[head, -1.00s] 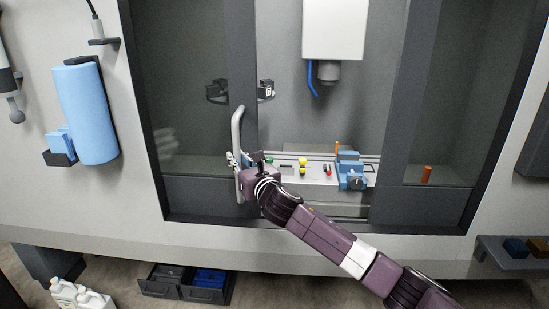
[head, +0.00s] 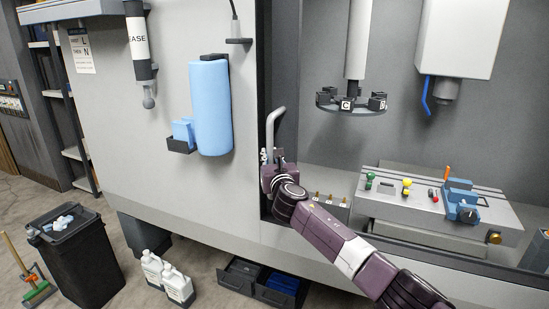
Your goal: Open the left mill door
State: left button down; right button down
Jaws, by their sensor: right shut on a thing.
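The left mill door is slid to the left. Only its dark grey edge strip (head: 286,70) shows beside the opening. Its pale upright bar handle (head: 271,130) stands at the left side of the opening. My right gripper (head: 266,160) is shut on the lower part of the handle, its arm reaching in from the lower right. The fingers are small and partly hidden by the wrist. My left gripper is not in view.
Inside the open mill are a tool carousel (head: 352,107), a spindle head (head: 440,40) and a table (head: 400,208) with a blue vise (head: 461,200). A blue roll (head: 211,108) hangs on the left panel.

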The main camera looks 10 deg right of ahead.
jog(key=c, duration=1.9)
grip_release()
jog(key=shift+d, duration=0.1)
jog(key=shift+s, duration=0.95)
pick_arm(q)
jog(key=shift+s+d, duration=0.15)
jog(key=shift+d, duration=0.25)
pick_arm(e)
jog(key=s, duration=1)
jog(key=shift+s+d, duration=0.1)
jog(key=shift+d, duration=0.15)
